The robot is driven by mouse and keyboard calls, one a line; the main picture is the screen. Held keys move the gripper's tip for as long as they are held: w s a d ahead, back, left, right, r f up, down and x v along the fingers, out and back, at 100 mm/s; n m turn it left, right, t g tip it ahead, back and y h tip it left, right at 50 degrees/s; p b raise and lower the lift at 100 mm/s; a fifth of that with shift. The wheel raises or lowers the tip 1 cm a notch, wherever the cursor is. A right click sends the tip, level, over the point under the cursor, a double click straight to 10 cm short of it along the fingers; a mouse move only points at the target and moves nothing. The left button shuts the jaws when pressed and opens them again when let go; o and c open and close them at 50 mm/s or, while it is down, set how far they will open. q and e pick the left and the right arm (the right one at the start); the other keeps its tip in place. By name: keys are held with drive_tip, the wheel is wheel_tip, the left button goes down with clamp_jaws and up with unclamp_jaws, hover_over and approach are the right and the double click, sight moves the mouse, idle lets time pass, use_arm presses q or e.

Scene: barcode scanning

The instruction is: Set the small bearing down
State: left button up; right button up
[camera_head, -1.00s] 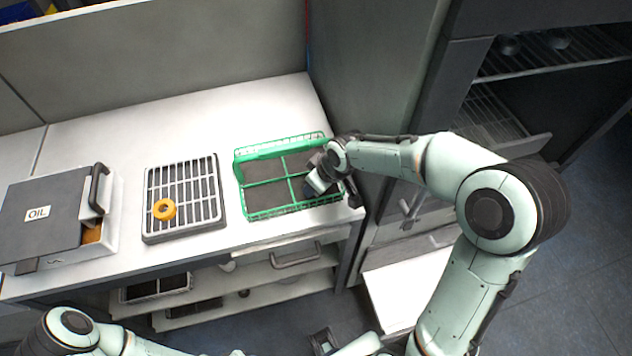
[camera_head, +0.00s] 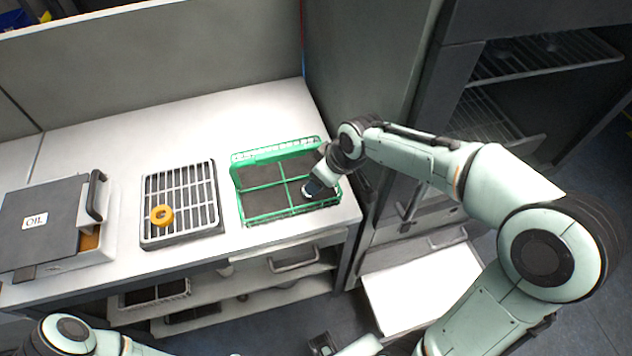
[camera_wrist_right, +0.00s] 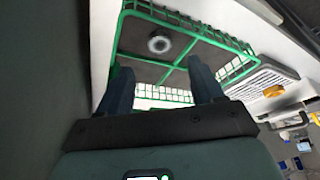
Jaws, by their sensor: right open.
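The small bearing (camera_wrist_right: 158,43) is a grey ring lying flat on the dark floor of one compartment of the green wire basket (camera_wrist_right: 207,34). My right gripper (camera_wrist_right: 162,88) is open and empty, its two dark fingers apart from the bearing. In the head view, the right gripper (camera_head: 311,188) is over the right part of the green basket (camera_head: 262,219), and I cannot make out the bearing there. At the bottom edge, my left arm is partly in view, with what looks like its gripper (camera_head: 322,343); its jaws are unclear.
Left of the basket is a grey grate tray (camera_head: 184,238) with an orange ring (camera_head: 162,215) on it. An OIL box (camera_head: 50,225) stands farther left. A dark cabinet (camera_head: 370,80) stands close on the right. The white counter (camera_head: 120,135) is clear behind the trays.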

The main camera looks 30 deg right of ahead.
drive_tip(key=v, duration=0.4)
idle(0.5)
